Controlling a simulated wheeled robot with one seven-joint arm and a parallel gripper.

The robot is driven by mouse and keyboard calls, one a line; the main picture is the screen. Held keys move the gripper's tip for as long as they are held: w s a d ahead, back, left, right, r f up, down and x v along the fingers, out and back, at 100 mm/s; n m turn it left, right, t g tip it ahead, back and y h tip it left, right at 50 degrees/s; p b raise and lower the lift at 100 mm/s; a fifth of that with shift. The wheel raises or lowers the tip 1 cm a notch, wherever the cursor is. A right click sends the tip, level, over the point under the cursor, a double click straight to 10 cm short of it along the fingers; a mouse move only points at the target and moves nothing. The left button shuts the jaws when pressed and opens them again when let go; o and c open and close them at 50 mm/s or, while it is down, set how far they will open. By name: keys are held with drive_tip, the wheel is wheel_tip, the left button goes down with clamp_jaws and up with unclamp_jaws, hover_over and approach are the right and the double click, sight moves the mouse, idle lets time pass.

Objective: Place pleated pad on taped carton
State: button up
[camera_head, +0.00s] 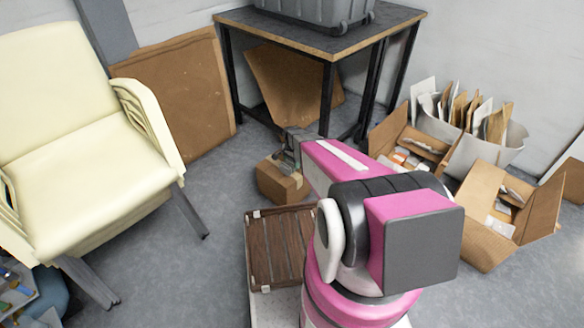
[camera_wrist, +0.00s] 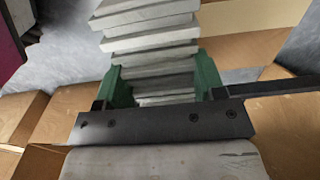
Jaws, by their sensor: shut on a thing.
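The pleated pad (camera_wrist: 150,40) is a pale grey stack of folded layers in the wrist view. My gripper (camera_wrist: 162,82) is shut on it, with a green-lined finger against each side. In the head view my gripper (camera_head: 290,148) is small and partly hidden by my pink arm. The taped carton (camera_head: 280,184) is a small brown box on the floor just below my gripper. I cannot tell whether the pad touches it. Brown cardboard shows around the pad in the wrist view, but I cannot tell which part is the carton.
A brown slatted crate (camera_head: 278,250) stands nearer, beside my arm. A cream chair (camera_head: 90,150) is on the left. A dark table (camera_head: 320,40) with a grey bin (camera_head: 318,12) stands behind. Open boxes (camera_head: 500,215) fill the right. Grey floor is clear between chair and carton.

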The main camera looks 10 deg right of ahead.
sight(292, 166)
drive_tip(key=shift+f, duration=1.95)
drive_tip(key=shift+f, duration=0.1)
drive_tip(key=o, duration=0.8)
drive_tip(key=shift+f, duration=0.1)
drive_tip(key=shift+o, duration=0.2)
wheel_tip(292, 166, up, 12)
drive_tip(key=shift+s+r, duration=0.1)
drive_tip(key=shift+r, duration=0.15)
drive_tip(key=s+r+n, duration=1)
drive_tip(key=s+r, duration=0.8)
drive_tip(key=s, duration=0.3)
drive_tip(key=shift+r+n, duration=0.15)
drive_tip(key=shift+n, duration=0.25)
